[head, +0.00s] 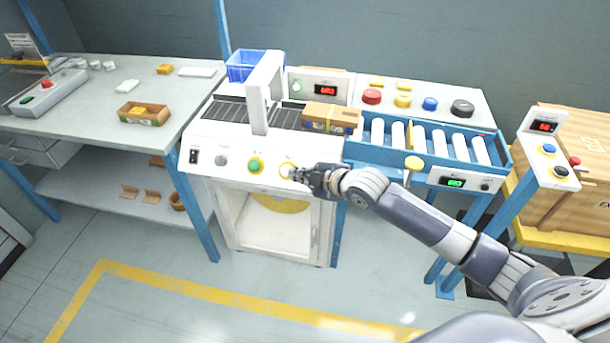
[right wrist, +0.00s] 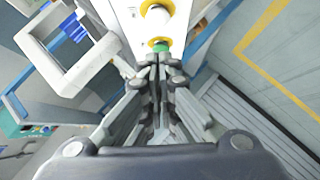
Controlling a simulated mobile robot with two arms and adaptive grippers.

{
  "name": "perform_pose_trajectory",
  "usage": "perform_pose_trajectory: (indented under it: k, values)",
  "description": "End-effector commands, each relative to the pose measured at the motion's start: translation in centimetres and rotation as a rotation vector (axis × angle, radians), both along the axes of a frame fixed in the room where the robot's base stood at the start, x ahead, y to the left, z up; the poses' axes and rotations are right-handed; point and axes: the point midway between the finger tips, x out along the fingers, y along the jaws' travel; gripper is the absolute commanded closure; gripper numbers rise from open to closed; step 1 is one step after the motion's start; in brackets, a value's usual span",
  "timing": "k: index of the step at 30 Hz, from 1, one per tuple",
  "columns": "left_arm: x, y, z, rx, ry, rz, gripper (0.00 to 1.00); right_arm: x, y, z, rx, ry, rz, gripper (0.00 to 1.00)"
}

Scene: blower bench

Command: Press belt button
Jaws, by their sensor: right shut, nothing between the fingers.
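My left gripper is out of view.
A grey knob (head: 221,161) and a black switch (head: 194,156) sit left of the buttons. A cardboard box (head: 331,116) lies on the belt beside the white arch (head: 262,95). A roller conveyor (head: 430,142) extends right. The floor in front is clear.

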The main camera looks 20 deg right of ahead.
Motion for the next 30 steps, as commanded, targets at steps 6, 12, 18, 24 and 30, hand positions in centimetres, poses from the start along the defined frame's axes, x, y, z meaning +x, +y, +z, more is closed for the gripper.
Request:
perform_pose_trajectory:
  k: [6,12,18,24,30]
  values:
    - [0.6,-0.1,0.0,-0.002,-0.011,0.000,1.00,-1.4,-0.5,0.9,0.000,-0.001,0.001,1.00]
    - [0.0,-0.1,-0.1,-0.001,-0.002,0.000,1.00,-1.6,-0.6,1.0,0.001,0.000,0.001,1.00]
    - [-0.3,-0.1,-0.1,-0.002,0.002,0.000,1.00,-1.6,-0.6,1.0,0.001,0.000,0.001,1.00]
    - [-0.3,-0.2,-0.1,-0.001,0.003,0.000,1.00,-1.6,-0.5,1.0,0.001,0.000,0.001,1.00]
    - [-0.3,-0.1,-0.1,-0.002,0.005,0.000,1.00,-1.6,-0.5,1.0,0.001,0.000,0.001,1.00]
